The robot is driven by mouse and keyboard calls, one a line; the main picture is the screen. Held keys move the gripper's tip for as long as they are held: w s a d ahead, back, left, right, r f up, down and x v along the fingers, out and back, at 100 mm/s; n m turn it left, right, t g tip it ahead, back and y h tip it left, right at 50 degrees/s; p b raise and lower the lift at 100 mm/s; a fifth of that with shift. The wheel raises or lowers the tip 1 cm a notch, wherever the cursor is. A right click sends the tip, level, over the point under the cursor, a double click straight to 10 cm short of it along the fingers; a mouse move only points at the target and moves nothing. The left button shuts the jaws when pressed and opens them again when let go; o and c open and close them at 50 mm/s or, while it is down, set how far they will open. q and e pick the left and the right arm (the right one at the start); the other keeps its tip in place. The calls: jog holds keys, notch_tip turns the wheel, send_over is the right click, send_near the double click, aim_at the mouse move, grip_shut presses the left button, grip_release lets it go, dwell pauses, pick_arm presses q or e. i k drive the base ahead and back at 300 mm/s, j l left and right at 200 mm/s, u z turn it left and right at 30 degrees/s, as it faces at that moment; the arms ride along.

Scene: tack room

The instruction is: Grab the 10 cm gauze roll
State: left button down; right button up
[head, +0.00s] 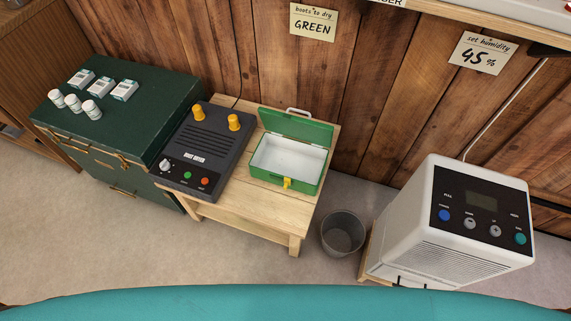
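On top of the dark green chest (150,95) at the left stand several small white items. In the front row are three short white cylinders, a left one (57,98), a middle one (73,103) and a right one (92,109), which look like rolls. Behind them are three white and green packets, a left one (81,78), a middle one (101,87) and a right one (124,90). Their markings are too small to read, so I cannot tell which is the 10 cm gauze roll. Neither of my grippers is in view.
A wooden table (240,218) holds a dark boot dryer (200,147) with yellow knobs and an open, empty-looking green box (291,155). A grey bin (343,233) and a white dehumidifier (450,225) stand to the right. The floor (90,230) before the chest is clear.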

aim_at(89, 106)
jog(key=k+j, duration=0.15)
jog(key=j, duration=0.3)
jog(key=k+j+z, duration=0.1)
jog(key=j, duration=0.35)
jog(key=k+j, duration=0.2)
jog(key=j, duration=0.25)
jog(key=k+j+z, duration=0.1)
jog(key=j, duration=0.35)
jog(key=k+j, duration=0.2)
jog(key=j, duration=0.25)
jog(key=k+j+z, duration=0.1)
jog(key=j, duration=0.35)
jog(key=k+j, duration=0.25)
jog(key=j, duration=0.15)
jog(key=k+j+z, duration=0.1)
jog(key=j, duration=0.35)
jog(key=k, duration=0.1)
